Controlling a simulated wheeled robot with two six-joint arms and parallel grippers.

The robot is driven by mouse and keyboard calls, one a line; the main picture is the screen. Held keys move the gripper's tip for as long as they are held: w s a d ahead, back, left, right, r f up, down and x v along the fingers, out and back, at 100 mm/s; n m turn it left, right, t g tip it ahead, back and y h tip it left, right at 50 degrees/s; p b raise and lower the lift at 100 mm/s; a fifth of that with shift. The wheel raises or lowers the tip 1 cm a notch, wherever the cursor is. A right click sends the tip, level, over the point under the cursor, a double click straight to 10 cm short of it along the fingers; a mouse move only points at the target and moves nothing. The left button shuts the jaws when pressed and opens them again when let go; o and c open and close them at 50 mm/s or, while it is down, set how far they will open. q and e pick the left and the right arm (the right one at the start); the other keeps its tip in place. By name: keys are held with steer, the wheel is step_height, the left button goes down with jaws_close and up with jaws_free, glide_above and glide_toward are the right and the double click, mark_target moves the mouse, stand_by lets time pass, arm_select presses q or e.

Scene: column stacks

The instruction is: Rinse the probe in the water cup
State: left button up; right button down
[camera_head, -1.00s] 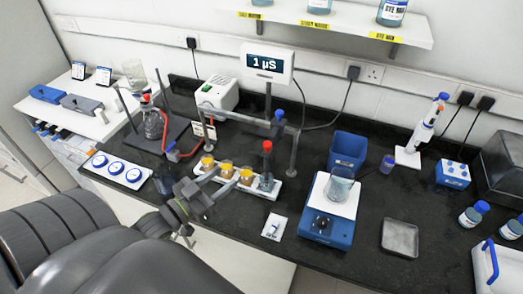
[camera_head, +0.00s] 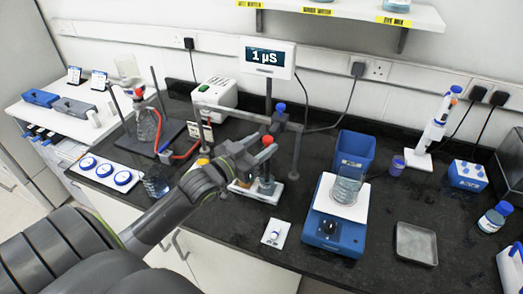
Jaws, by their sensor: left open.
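A red-topped rod (camera_head: 267,141), which looks like the probe, stands upright with its lower end in a small clear cup (camera_head: 266,186) at the right end of a white rack (camera_head: 272,197). I cannot tell which cup is the water cup. Amber cups (camera_head: 203,161) stand in the rack to the left, partly hidden by my arm. A blue-capped dark piece (camera_head: 280,118) sits on the grey frame above. My left gripper (camera_head: 257,142) is open just left of the red top and below the frame's bar; whether it touches is unclear. My right gripper is out of view.
The meter (camera_head: 267,58) reads 1 µS. A clear beaker (camera_head: 347,186) stands on a blue-based device (camera_head: 334,232) to the right. The grey frame (camera_head: 298,140) stands close around my gripper.

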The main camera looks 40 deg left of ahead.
arm_select(q)
steer(key=shift+w, duration=0.3)
